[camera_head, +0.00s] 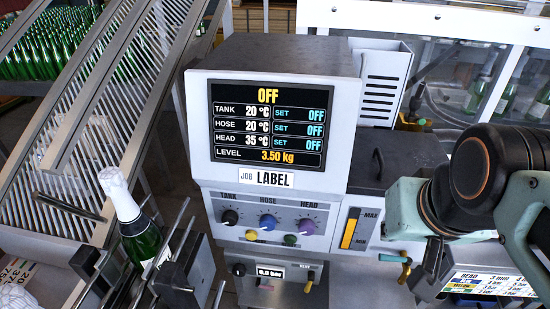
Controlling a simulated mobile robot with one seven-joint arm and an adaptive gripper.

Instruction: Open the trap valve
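The machine's lower front has small brass fittings. One is a brass lever valve (310,282) under a small label too small to read, right of the pressure display. Another is a brass fitting with a teal handle (403,266), farther right below the level gauge. I cannot tell from the labels which is the trap valve. My gripper (430,272) is at the lower right, its dark fingers just right of the teal-handled fitting. I cannot tell whether they touch it or how far apart the fingers are. My arm comes in from the right edge.
The machine's screen (267,124) reads OFF, tank 20, hose 20, head 35 °C. Below are knobs (267,222) and a 6.5 bar display (270,272). A foil-topped bottle (141,240) stands left among metal rails. A chart (490,283) lies lower right.

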